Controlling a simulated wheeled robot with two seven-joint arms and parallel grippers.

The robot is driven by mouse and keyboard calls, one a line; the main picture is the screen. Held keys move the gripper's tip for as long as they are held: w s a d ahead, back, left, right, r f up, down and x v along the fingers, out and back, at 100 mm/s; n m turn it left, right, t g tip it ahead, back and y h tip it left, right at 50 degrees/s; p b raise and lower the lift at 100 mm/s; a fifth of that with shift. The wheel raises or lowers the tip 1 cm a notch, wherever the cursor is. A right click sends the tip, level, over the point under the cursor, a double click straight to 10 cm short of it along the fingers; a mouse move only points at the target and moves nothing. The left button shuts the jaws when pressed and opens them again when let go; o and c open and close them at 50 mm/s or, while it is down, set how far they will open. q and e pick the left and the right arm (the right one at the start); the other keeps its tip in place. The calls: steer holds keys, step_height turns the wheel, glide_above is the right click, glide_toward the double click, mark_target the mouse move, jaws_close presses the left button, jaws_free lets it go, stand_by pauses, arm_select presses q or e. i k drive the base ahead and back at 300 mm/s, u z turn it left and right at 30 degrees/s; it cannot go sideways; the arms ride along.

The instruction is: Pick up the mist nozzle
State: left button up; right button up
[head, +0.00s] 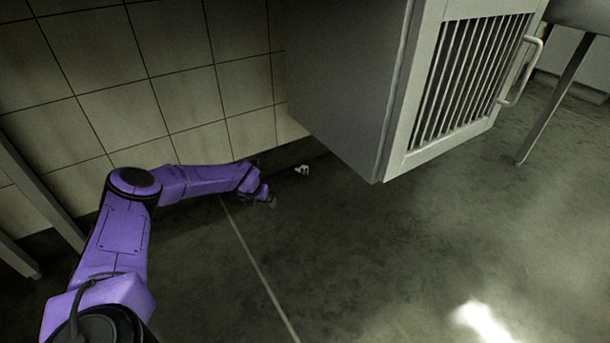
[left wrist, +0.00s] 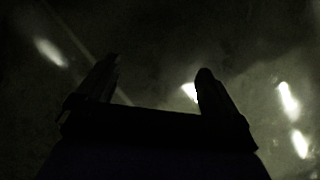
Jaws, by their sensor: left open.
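A small whitish piece (head: 302,170), which looks like the mist nozzle, lies on the floor near the foot of the tiled wall in the head view. It is too small to make out its shape well. My left gripper (head: 270,199) is low, near the floor, just left of the piece and apart from it. In the left wrist view my left gripper (left wrist: 158,68) shows as two dark, spread fingers. A bright patch shows beside the right finger; I cannot tell whether it is the nozzle or glare. My right gripper is not in view.
A grey cabinet (head: 345,75) with a slatted front (head: 470,75) and a handle (head: 525,70) overhangs right of the piece. The tiled wall (head: 185,95) stands behind. Metal legs show at far left (head: 35,190) and right (head: 555,105). The front floor (head: 350,270) is clear.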

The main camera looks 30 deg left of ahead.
mark_target(304, 170)
steer(key=i, duration=1)
